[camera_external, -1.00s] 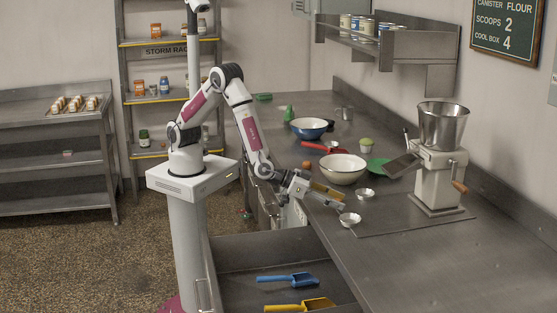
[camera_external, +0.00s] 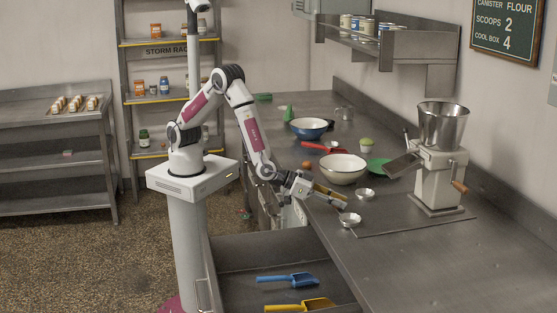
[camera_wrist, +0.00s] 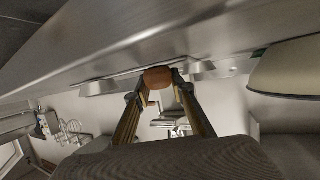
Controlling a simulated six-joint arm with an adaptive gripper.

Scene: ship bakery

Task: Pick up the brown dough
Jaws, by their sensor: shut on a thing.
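In the wrist view the brown dough (camera_wrist: 157,77) is a small rounded lump between the two fingertips of my gripper (camera_wrist: 158,85), which is shut on it. A steel surface fills the view just above the dough. In the outside view my gripper (camera_external: 345,201) reaches low over the near left edge of the counter, beside a small metal cup (camera_external: 349,220). The dough cannot be made out between the fingers there.
A cream bowl (camera_external: 343,170), a second metal cup (camera_external: 365,194) and an orange-brown ball (camera_external: 307,165) stand on the counter (camera_external: 420,265) beyond my gripper. A mill (camera_external: 437,165) stands to the right. Below, an open drawer (camera_external: 240,270) holds blue and yellow scoops.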

